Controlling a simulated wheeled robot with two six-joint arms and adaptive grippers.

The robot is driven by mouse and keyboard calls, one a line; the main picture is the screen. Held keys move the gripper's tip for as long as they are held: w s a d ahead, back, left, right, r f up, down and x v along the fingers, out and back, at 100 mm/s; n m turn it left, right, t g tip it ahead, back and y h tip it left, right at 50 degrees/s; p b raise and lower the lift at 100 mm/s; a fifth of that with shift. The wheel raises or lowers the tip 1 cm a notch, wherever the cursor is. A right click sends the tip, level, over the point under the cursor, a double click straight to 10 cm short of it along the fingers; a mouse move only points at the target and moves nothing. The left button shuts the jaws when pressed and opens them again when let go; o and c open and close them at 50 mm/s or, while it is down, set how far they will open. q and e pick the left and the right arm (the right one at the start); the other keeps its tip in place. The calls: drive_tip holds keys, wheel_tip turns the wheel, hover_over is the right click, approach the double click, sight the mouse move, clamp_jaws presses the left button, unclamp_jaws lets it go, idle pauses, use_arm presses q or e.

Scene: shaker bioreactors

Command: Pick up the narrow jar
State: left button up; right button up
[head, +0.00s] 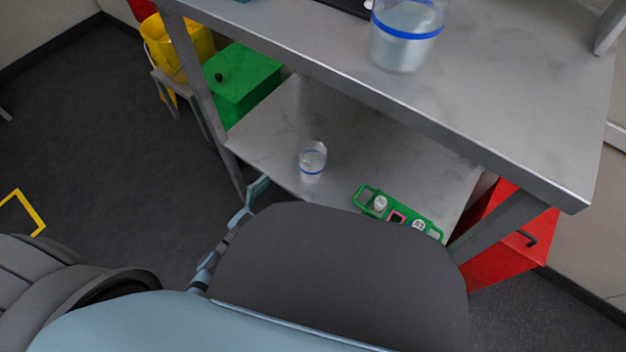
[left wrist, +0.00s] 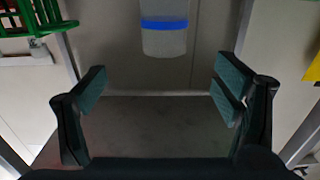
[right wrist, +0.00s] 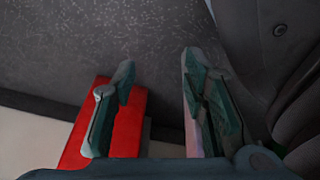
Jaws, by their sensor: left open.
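The narrow jar (head: 312,160), clear with a blue band, stands upright on the lower metal shelf in the head view. A clear jar with a blue band also shows at the top middle of the left wrist view (left wrist: 164,38). My left gripper (left wrist: 160,82) is open, with the jar ahead of the gap and nothing between the fingers. In the head view it is partly hidden by my arm, near the shelf's front left corner. My right gripper (right wrist: 157,70) is open and empty, away from the jar, and hidden in the head view.
A green rack (head: 372,190) with small items lies on the lower shelf (head: 265,135), right of the jar. A larger blue-banded jar (head: 405,50) stands on the upper tabletop (head: 500,120), which overhangs the shelf. A table leg (head: 195,85), green box (head: 240,80) and red box (head: 505,240) are nearby.

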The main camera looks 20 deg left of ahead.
use_arm(q)
drive_tip(key=b, duration=0.1)
approach(320, 145)
drive_tip(key=b+x, duration=0.2)
drive_tip(key=x, duration=0.4)
drive_tip(key=shift+w+f+b, duration=0.1)
drive_tip(key=shift+f+b, duration=0.1)
drive_tip(key=shift+b, duration=0.2)
drive_tip(key=shift+w+d, duration=0.1)
drive_tip(key=shift+w, duration=0.2)
drive_tip(key=shift+r, duration=0.1)
drive_tip(key=c, duration=1.7)
use_arm(e)
drive_tip(key=w+a+r, duration=0.1)
drive_tip(key=w+r, duration=0.3)
drive_tip(key=w, duration=0.1)
drive_tip(key=shift+a+r, duration=0.3)
drive_tip(key=shift+r, duration=0.1)
drive_tip(key=shift+w, duration=0.1)
